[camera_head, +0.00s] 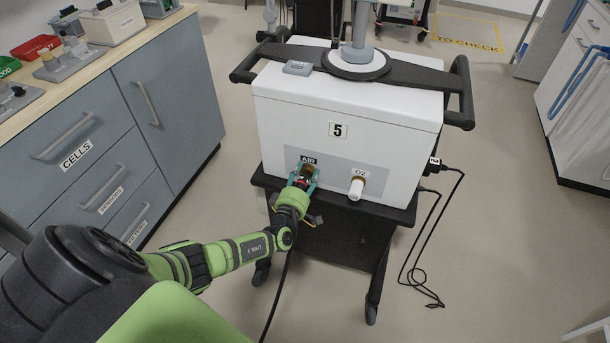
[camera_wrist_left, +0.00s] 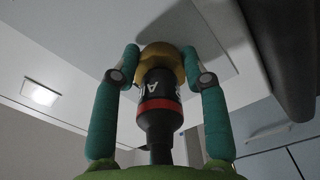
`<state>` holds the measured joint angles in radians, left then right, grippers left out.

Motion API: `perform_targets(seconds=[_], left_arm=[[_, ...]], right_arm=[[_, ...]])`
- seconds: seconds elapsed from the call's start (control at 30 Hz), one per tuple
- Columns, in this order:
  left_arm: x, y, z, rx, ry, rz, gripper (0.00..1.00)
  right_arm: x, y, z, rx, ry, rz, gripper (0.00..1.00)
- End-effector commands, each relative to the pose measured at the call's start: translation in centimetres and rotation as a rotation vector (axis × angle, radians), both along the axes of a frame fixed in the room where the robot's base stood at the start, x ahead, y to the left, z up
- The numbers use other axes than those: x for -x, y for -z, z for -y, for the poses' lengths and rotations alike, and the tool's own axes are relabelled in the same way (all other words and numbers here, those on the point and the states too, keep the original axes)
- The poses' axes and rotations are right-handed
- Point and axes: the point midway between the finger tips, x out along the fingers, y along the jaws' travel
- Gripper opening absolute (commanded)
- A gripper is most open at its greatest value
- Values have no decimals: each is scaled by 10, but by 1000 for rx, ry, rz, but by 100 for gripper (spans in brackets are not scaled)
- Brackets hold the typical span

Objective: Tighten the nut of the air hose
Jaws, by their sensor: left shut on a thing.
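The brass nut (camera_wrist_left: 160,60) of the air hose sits against the grey port plate in the left wrist view. The black hose end (camera_wrist_left: 160,110), with a red band and white lettering, runs from it toward my palm. My left gripper (camera_head: 305,174) is at the AIR port on the front of the white ventilator (camera_head: 300,115). Its two teal fingertips are closed on the nut, one on each side. In the head view the fingers hide most of the nut. The black hose (camera_head: 277,298) hangs below my gripper toward the floor. My right gripper is not in view.
An O2 port with a white fitting (camera_head: 356,188) is right of the AIR port. The ventilator stands on a black wheeled cart (camera_head: 345,240). A black cable (camera_head: 418,265) hangs on its right. A blue-grey drawer cabinet (camera_head: 85,150) stands left; open floor lies between.

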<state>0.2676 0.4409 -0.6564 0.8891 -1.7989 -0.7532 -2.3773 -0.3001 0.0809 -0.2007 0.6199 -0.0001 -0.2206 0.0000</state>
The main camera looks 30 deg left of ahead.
Motion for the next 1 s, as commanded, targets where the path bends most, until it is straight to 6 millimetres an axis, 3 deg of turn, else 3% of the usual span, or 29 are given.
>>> perform_targets(seconds=[0.17, 0.2, 0.23, 0.67, 0.87, 1.0], left_arm=[[0, 0, 0, -3, 0, 0, 12], [0, 0, 0, -3, 0, 0, 60], [0, 0, 0, -3, 0, 0, 70], [4, 1, 1, -1, 1, 0, 70], [29, 2, 7, 1, 2, -4, 70], [58, 2, 15, 2, 2, -3, 70]], right_arm=[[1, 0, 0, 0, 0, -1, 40], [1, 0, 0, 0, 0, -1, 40], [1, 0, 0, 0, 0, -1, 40], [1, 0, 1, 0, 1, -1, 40], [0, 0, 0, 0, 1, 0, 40], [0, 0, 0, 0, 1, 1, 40]])
